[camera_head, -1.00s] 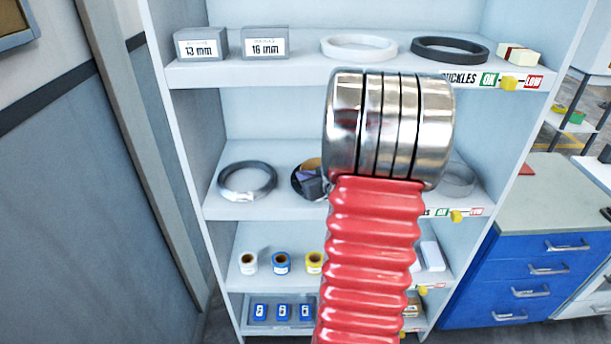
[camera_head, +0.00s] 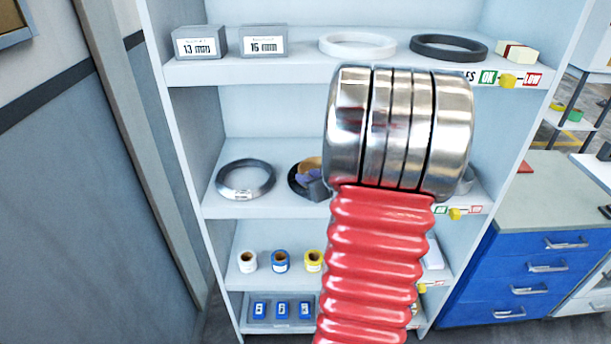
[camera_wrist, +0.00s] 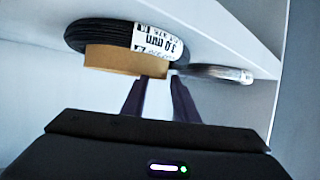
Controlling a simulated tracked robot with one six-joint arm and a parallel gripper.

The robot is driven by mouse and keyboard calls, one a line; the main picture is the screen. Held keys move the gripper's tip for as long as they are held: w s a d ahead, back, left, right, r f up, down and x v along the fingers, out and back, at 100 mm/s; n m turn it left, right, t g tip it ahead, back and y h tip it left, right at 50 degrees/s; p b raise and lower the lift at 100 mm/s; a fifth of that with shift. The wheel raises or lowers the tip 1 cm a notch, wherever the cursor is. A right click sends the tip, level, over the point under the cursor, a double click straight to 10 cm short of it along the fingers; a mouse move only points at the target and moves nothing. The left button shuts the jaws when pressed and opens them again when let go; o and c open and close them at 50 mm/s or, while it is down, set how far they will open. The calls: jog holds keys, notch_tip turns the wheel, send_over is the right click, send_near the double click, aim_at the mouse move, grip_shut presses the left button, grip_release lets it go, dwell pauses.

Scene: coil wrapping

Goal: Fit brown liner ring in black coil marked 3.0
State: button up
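The black coil (camera_wrist: 105,32) lies on the middle shelf, its white label reading 3.0 mm upside down in the wrist view. The fingers look apart; contact with the ring is unclear.
A grey coil (camera_head: 245,179) lies left on the same shelf. Another ring (camera_wrist: 222,72) lies close beside the black coil. The upper shelf holds a white ring (camera_head: 357,46), a black ring (camera_head: 448,48) and label blocks (camera_head: 264,41). Tape rolls (camera_head: 281,262) stand below.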

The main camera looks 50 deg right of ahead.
jog(key=v, duration=1)
jog(key=shift+s+r, duration=0.15)
jog(key=shift+s, duration=0.1)
jog(key=shift+w+a, duration=0.1)
dwell(0.6)
